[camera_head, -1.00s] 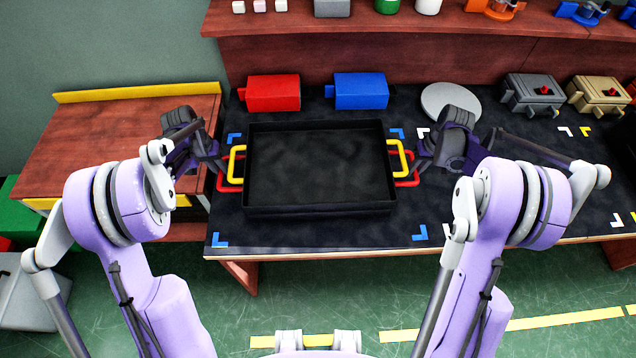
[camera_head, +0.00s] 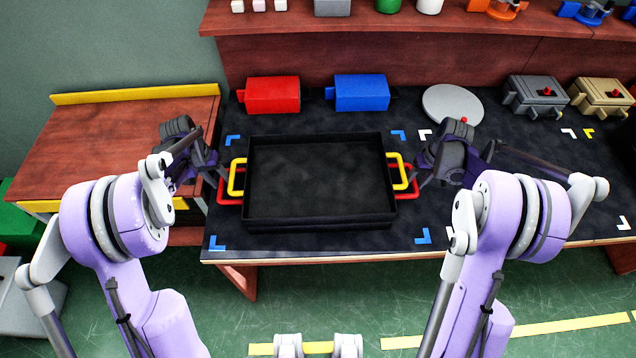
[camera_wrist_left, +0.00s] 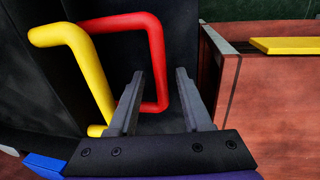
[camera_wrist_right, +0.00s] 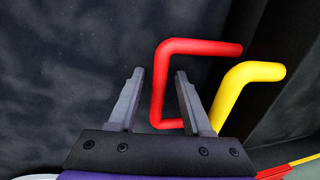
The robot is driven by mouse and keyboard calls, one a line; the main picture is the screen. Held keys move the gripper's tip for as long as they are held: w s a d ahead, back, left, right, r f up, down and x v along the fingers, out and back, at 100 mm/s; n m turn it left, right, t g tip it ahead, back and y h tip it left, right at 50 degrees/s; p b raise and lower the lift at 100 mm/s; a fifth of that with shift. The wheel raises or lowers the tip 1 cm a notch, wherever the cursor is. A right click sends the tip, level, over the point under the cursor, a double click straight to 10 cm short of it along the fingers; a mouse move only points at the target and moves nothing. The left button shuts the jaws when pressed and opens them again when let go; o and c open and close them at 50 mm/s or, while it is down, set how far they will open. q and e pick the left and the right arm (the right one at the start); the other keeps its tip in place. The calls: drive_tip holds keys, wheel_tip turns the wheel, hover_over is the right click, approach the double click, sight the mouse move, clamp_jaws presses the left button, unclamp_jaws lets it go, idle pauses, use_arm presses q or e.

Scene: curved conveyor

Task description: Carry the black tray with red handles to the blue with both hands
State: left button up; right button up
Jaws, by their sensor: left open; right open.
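The black tray (camera_head: 318,222) lies on the dark table top, between the blue corner marks (camera_head: 423,236). Each short side shows a red handle and a yellow handle; whether these belong to one tray or two stacked ones I cannot tell. My left gripper (camera_wrist_left: 158,72) is open, with a bar of the left red handle (camera_wrist_left: 158,60) between its fingers. The left yellow handle (camera_wrist_left: 88,62) is beside it. My right gripper (camera_wrist_right: 160,72) is open around a bar of the right red handle (camera_wrist_right: 158,95). The right yellow handle (camera_wrist_right: 235,82) is just outside its fingers.
A red box (camera_head: 272,95) and a blue box (camera_head: 362,92) stand behind the tray. A grey disc (camera_head: 452,103) is behind my right gripper. A wooden side table (camera_head: 100,145) with a yellow edge stands left. The table's right part is mostly clear.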

drive_tip(key=shift+r, duration=0.15)
use_arm(q)
wheel_tip(320, 180, up, 11)
drive_tip(key=a, duration=0.2)
drive_tip(key=shift+f, duration=0.15)
use_arm(e)
wheel_tip(320, 180, up, 12)
drive_tip(key=d, duration=0.2)
drive_tip(key=shift+d+f, duration=0.15)
drive_tip(key=shift+f, duration=0.05)
